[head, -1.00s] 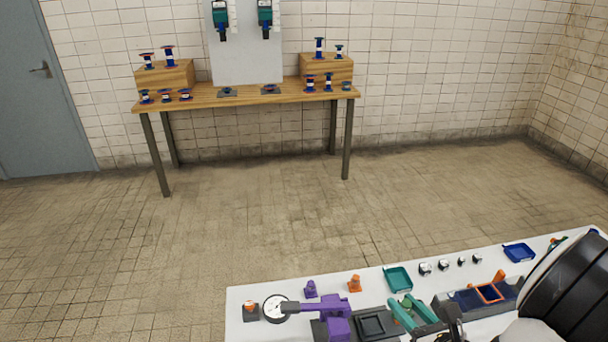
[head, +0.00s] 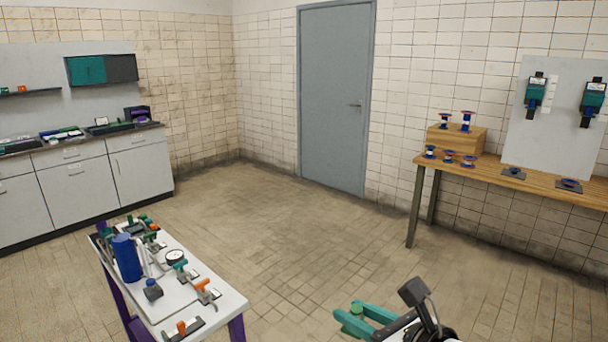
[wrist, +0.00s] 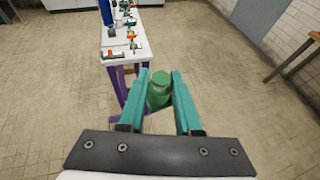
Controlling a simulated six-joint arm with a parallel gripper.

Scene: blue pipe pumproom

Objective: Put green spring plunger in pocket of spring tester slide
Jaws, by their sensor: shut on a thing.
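My gripper (head: 362,318) has teal fingers and is at the bottom of the head view, over open floor. It is shut on the green spring plunger (wrist: 159,88), a green cylinder with a round top, held between the fingers in the wrist view. In the head view the plunger (head: 355,310) shows only as a small green bit between the fingers. I cannot make out the spring tester slide for certain in the current views.
A white table (head: 222,296) with purple legs stands left of my gripper, bearing a blue cylinder (head: 127,258), a round gauge (head: 175,256) and orange-handled clamps. Grey cabinets (head: 90,180) line the left wall. A wooden bench (head: 540,187) stands at right. Floor between is clear.

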